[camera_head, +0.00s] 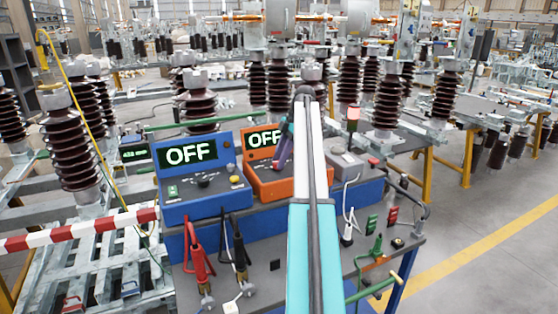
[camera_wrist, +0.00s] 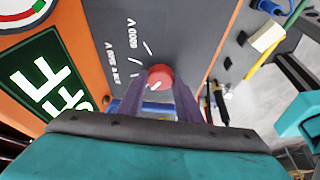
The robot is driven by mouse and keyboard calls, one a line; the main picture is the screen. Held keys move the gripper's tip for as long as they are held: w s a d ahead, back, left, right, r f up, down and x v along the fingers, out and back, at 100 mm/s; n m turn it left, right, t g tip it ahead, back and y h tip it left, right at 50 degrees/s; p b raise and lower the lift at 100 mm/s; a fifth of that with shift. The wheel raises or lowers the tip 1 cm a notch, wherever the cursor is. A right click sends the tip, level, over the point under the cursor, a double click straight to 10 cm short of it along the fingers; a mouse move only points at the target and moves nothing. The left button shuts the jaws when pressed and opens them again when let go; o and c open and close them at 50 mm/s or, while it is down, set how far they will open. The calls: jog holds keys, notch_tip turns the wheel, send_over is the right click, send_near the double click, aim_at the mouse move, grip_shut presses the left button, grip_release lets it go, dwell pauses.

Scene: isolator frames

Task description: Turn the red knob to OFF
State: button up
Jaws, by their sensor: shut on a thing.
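The red knob (camera_wrist: 160,76) is on the dark panel of the orange device, with white tick marks and partly legible printed values around it. A small white mark shows on its face. My gripper (camera_wrist: 159,95) is shut on the knob, with a finger on each side of it.
A blue device (camera_head: 205,208) with its own OFF display stands left of the orange one. A grey box (camera_head: 347,163) stands to the right. Red and black cable plugs (camera_head: 197,262) stand in front on the bench. A red-and-white barrier (camera_head: 75,233) is at left.

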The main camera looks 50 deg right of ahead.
jog(key=shift+w+d+n, duration=0.1)
jog(key=shift+n, duration=0.4)
jog(key=o, duration=1)
jog(key=shift+o, duration=0.2)
jog(key=shift+w+a+r, duration=0.1)
jog(key=shift+a, duration=0.1)
